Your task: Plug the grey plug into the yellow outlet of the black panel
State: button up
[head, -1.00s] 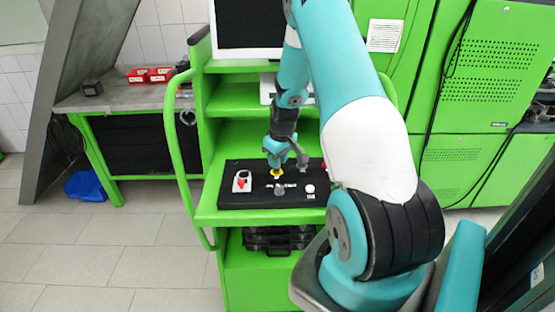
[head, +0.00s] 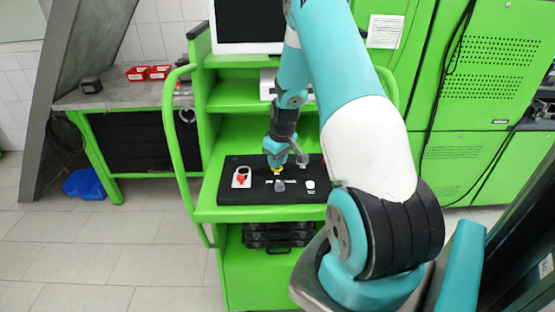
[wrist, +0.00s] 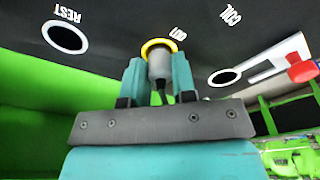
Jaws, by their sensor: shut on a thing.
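The black panel (head: 233,196) lies flat on the green cart's shelf. The yellow outlet (wrist: 147,47) shows as a ring beside the OUT label in the wrist view, and a bit of its yellow (head: 278,170) shows just below my gripper in the head view. My gripper (wrist: 158,68) is shut on the grey plug (wrist: 160,66), whose cable end points back toward my palm. The plug's front end lines up with the yellow ring and covers its middle. The plug's tip is hidden, so I cannot tell how deep it sits.
White-ringed sockets lie either side: REST (wrist: 65,37) and COIL (wrist: 224,77). A red switch (wrist: 303,71) on a white plate is farther right in the wrist view. A grey part (head: 280,186) and a white round part (head: 310,185) stand on the panel near my gripper.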

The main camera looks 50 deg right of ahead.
jog(key=shift+f, duration=0.2)
jog(key=o, duration=1.3)
jog(key=shift+c, duration=0.2)
jog(key=shift+r, duration=0.2)
jog(key=shift+r+p, duration=2.7)
jog(key=shift+r, duration=1.2)
